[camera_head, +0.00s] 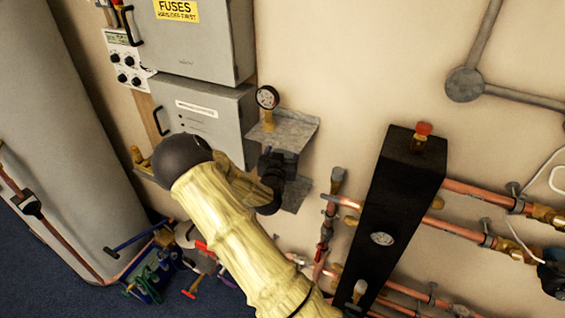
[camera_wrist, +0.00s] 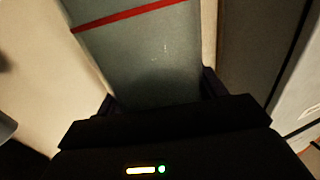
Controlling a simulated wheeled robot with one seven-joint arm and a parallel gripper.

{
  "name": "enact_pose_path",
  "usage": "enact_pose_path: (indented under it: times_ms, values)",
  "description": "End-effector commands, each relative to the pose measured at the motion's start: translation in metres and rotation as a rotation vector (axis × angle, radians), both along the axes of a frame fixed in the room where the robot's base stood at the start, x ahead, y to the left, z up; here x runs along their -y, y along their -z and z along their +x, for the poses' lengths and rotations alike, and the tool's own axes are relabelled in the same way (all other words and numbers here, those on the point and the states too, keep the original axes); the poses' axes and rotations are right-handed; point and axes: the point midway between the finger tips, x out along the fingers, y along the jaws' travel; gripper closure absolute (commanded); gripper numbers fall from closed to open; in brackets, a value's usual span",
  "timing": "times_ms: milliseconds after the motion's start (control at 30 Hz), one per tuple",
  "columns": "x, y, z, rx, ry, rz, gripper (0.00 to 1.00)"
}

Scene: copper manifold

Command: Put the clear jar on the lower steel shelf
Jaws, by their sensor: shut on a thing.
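In the wrist view, a smooth grey-green body with a thin red stripe fills the space between my fingers; it looks like the clear jar (camera_wrist: 150,60). My gripper (camera_wrist: 160,95) is shut on it. In the head view my dark gripper (camera_head: 277,172) is in front of the wall, between two grey steel shelves. The lower steel shelf (camera_head: 297,196) shows partly behind and below the gripper. The upper steel shelf (camera_head: 300,130) is just above it. I cannot make out the jar in the head view, nor whether it touches the lower shelf.
A pressure gauge (camera_head: 267,97) stands on the upper shelf. Grey electrical boxes (camera_head: 205,120) are close on the left. A tall black manifold block (camera_head: 397,200) with copper pipes is on the right. A large grey cylinder (camera_head: 60,150) stands at far left, with tools on the floor beside it.

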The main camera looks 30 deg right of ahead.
Motion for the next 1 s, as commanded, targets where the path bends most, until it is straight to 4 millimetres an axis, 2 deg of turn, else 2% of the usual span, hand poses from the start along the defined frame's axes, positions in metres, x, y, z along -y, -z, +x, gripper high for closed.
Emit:
enact_pose_path:
  times_ms: [200,600,867,1000]
  values:
    - [-0.002,0.023,0.0,-0.001,-0.003,-0.002,0.99]
    - [-0.002,0.027,-0.001,0.0,-0.001,0.0,0.99]
    - [-0.002,0.053,-0.001,-0.003,-0.003,-0.002,0.99]
    - [0.001,0.058,0.002,0.0,-0.003,-0.001,0.99]
